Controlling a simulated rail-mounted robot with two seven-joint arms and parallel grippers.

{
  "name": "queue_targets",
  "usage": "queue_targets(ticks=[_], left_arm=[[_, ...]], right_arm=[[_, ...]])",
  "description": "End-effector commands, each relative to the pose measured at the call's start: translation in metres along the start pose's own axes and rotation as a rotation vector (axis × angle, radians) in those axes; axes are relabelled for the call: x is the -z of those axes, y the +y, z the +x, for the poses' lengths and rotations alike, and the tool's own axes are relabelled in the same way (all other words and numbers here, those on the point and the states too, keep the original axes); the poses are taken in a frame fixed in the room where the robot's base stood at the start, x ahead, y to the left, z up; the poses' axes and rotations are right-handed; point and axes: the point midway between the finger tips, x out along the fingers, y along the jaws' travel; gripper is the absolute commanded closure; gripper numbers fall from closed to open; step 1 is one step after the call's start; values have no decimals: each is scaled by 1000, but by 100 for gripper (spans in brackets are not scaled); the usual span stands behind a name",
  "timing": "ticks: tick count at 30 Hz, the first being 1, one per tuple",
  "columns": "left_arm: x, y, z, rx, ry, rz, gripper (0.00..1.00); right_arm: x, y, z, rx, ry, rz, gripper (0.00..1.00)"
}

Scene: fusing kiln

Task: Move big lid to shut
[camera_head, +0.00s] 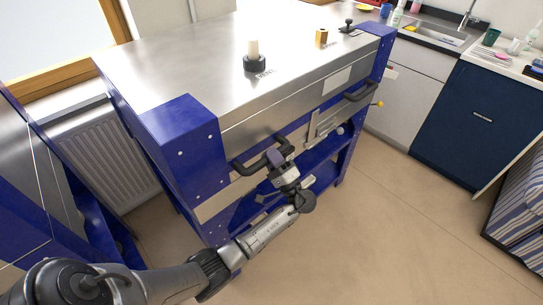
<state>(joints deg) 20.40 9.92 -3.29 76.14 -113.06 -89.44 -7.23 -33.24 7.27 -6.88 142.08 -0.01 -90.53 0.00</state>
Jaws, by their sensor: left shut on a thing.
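The big lid (185,75) is the wide brushed-steel top of the blue-framed kiln. It lies down over the frame, roughly flat; I cannot tell whether a small gap remains beneath its front edge. A black bar handle (248,168) is at the left of its front side, and a second black handle (360,92) is at the right. My left gripper (278,152) is shut on the left handle near that handle's right end. The fingertips are partly hidden against the handle. My right gripper is not in view.
A black knob with a pale top (252,57), a small amber block (321,37) and a black fitting (348,26) are on the steel top. A latch (322,128) sits mid-front. Cabinets (479,115) stand at right; the floor (370,220) in front is clear.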

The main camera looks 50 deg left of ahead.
Motion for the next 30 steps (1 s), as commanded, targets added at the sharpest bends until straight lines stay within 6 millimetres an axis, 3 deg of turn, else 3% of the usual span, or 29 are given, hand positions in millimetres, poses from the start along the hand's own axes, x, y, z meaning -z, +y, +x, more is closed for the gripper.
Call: queue_targets(ticks=[3,15,16,23,30], left_arm=[[0,11,-7,11,1,3,100],[-1,16,-11,10,8,6,100],[-1,16,-11,9,8,6,69],[0,14,-10,11,6,5,47],[0,11,-8,15,2,2,47]], right_arm=[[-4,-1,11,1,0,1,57],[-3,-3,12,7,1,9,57],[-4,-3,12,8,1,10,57],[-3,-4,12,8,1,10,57],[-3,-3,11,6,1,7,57]])
